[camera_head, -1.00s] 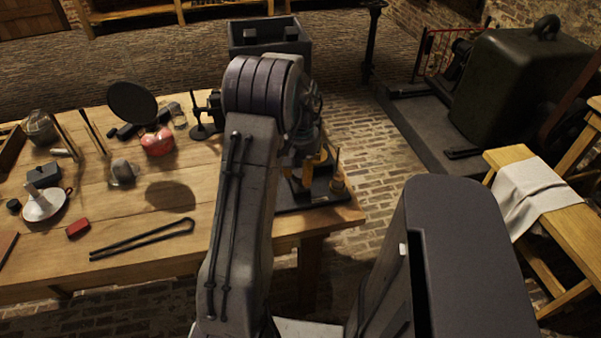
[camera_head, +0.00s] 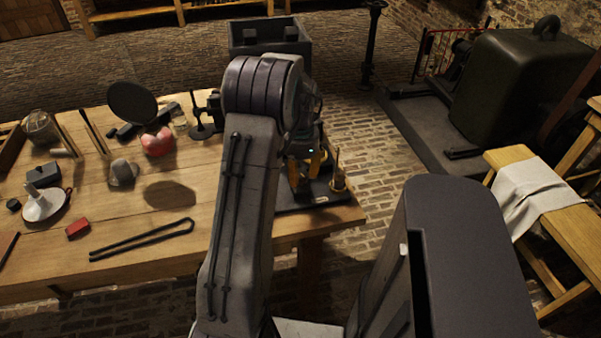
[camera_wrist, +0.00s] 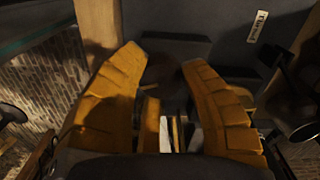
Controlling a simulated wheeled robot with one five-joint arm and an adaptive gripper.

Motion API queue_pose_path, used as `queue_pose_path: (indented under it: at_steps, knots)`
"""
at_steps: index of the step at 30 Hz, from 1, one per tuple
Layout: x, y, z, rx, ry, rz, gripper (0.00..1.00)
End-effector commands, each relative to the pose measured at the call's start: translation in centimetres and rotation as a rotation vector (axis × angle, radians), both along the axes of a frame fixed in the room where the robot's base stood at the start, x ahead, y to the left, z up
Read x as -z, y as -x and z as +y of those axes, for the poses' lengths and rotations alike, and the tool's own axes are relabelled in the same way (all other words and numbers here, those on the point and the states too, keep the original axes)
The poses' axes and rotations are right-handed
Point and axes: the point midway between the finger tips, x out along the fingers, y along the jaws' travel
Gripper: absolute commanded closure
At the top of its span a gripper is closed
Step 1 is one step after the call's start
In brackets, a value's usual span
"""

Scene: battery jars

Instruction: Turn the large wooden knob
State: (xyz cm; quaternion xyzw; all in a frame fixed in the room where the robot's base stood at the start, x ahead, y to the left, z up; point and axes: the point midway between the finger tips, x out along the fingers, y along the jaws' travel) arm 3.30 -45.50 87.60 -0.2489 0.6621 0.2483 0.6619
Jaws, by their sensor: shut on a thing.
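My gripper (camera_head: 307,186) is low over a dark apparatus base (camera_head: 322,198) at the table's right end; my arm hides part of it in the head view. In the wrist view, the two yellow fingers of my gripper (camera_wrist: 165,62) close in from both sides on a dim, rounded brownish shape, which looks like the large wooden knob (camera_wrist: 162,73). It is mostly in shadow, and its outline and turn angle cannot be told. The head view does not show the knob clearly.
A slim upright post (camera_head: 337,172) stands just right of my gripper. A white label (camera_wrist: 258,26) is on the dark surface in the wrist view. Black tongs (camera_head: 142,239), a red block (camera_head: 78,229) and a funnel (camera_head: 43,204) lie further left on the wooden table (camera_head: 185,262).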

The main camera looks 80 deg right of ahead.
Motion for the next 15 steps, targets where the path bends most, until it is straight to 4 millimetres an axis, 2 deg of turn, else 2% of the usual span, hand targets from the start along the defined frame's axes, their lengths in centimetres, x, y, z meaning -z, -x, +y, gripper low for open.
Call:
queue_pose_path:
  at_steps: [15]
  knots:
    - [0.25,-0.01,0.19,0.449,-0.008,0.001,0.92]
